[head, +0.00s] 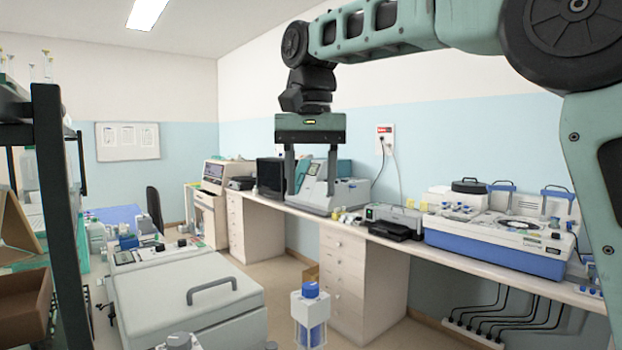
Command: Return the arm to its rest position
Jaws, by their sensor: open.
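My gripper (311,190) hangs from my raised arm in the upper middle of the head view. Its two fingers point down and stand apart, with nothing visible between them. Behind them in the picture is the long bench with its equipment. My arm is bent, reaching from the right edge across the top and then down to the gripper.
A white long bench (480,260) along the right wall carries a blue-and-white machine (500,235) and other devices. A white box with a grey handle (190,300) stands at lower left. A blue-capped bottle (310,310) is at bottom centre. A dark-framed shelf (50,200) stands at left.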

